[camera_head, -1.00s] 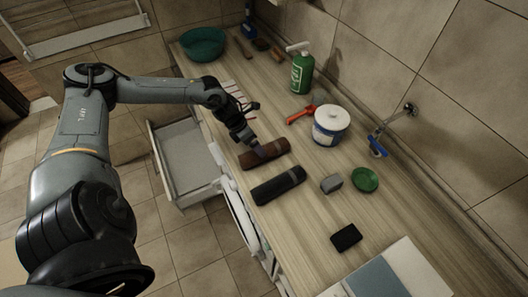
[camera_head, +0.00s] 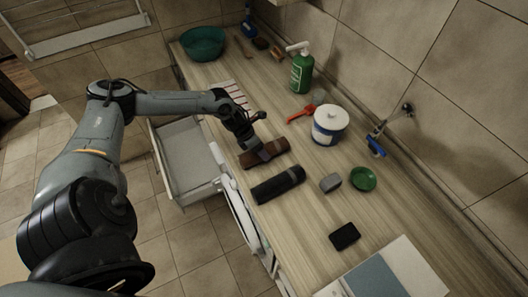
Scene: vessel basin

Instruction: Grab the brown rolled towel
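The brown rolled towel (camera_head: 276,151) lies on the wooden counter, with the black rolled towel just in front of it. My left gripper (camera_head: 260,153) reaches down from the left onto the left-middle part of the brown towel. Its fingertips are at the towel and partly cover it. The fingers are too small and dark to tell whether they are closed on it. The towel still appears to rest on the counter. My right gripper is not in view.
The black rolled towel (camera_head: 278,185) lies close by. A grey block (camera_head: 330,183), a green dish (camera_head: 363,179), a white-and-blue tub (camera_head: 329,127) and a red tool (camera_head: 302,112) stand to the right. An open drawer (camera_head: 184,158) juts out below the counter at left.

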